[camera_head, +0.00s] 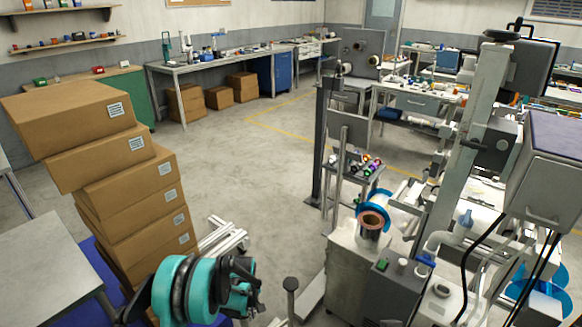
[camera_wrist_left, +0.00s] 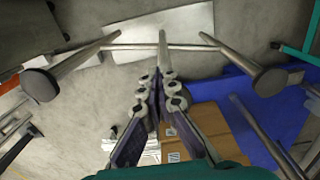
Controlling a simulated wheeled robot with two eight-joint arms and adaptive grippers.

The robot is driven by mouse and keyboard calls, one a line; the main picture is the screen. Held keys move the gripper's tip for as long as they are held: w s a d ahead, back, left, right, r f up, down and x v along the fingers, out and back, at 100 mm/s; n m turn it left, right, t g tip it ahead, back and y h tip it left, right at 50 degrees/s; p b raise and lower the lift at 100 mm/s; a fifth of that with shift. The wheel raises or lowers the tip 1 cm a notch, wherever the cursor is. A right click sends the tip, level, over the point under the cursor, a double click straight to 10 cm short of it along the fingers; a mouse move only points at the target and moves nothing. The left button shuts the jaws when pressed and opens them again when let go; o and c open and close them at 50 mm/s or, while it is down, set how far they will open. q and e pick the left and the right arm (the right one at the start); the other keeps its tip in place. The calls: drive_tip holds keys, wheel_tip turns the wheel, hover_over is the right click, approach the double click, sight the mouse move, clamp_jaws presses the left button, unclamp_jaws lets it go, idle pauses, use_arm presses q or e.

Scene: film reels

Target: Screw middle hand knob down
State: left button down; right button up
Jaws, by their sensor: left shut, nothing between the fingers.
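In the left wrist view, two dark round hand knobs on metal rods flank my gripper: a left knob (camera_wrist_left: 40,85) and a right knob (camera_wrist_left: 271,80). A middle rod (camera_wrist_left: 163,48) runs straight toward my left gripper (camera_wrist_left: 157,80); its near end is hidden behind the fingers, so I cannot tell whether they touch it. The fingers are shut with nothing seen between them. In the head view my left gripper (camera_head: 243,285) is dark, beyond the turquoise wrist, left of a dark-topped knob post (camera_head: 291,285). My right gripper is out of view.
A machine with a grey cabinet (camera_head: 352,282) and a copper-coloured spool (camera_head: 372,222) stands to the right. Open floor (camera_head: 240,165) lies beyond.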

use_arm(q)
drive_tip(key=shift+s+a, duration=0.65)
drive_tip(key=shift+a, duration=0.15)
drive_tip(key=shift+s, duration=0.1)
idle(0.3)
wheel_tip(320, 180, up, 6)
drive_tip(key=p, duration=0.3)
drive_tip(key=shift+s+d, duration=0.2)
drive_tip(key=shift+s, duration=0.1)
